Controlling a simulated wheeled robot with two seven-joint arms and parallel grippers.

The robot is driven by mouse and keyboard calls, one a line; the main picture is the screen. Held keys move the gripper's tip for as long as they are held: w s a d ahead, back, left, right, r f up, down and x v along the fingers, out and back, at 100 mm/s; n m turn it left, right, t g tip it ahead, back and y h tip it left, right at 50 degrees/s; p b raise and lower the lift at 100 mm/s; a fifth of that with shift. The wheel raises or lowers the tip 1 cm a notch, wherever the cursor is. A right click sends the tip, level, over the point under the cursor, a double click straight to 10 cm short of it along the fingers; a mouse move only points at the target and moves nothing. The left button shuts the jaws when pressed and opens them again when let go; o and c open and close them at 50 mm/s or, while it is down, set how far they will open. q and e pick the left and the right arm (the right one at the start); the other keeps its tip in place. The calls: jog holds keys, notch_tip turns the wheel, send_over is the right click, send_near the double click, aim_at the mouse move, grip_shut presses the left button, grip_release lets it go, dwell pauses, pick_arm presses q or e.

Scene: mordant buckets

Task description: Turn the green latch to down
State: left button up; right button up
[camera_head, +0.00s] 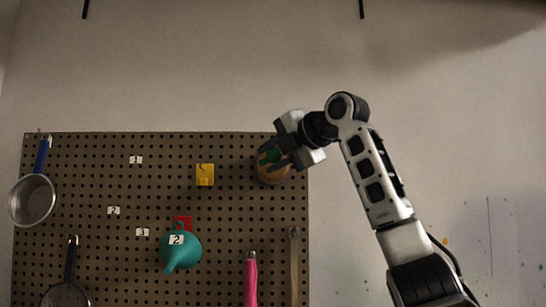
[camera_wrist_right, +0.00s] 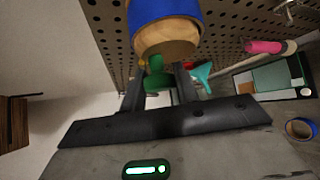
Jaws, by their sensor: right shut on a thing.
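The green latch (camera_head: 268,157) is at the upper right of the pegboard, on a round wooden piece (camera_head: 272,176). My right gripper (camera_head: 275,153) reaches it from the right and partly covers it. In the right wrist view the green latch (camera_wrist_right: 156,78) stands between the two dark fingers, and the right gripper (camera_wrist_right: 160,90) is shut on it. Just beyond it is the wooden piece (camera_wrist_right: 167,38) with a blue band. Which way the latch points is hard to tell behind the fingers. My left gripper is not in view.
The brown pegboard (camera_head: 100,185) carries a yellow block (camera_head: 205,175), a teal funnel (camera_head: 181,249), a red piece (camera_head: 183,222), strainers (camera_head: 33,200) at the left and a pink handle (camera_head: 250,280) low down. The wall right of the board is bare.

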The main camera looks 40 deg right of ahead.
jog(key=shift+f+n+g, duration=0.15)
jog(key=shift+n+g, duration=0.15)
jog(key=shift+g, duration=0.1)
dwell(0.3)
jog(key=o, duration=0.9)
jog(key=shift+a, duration=0.1)
jog(key=v, duration=1)
jog(key=b+v, duration=0.1)
jog(key=v, duration=0.5)
jog(key=shift+a, duration=0.25)
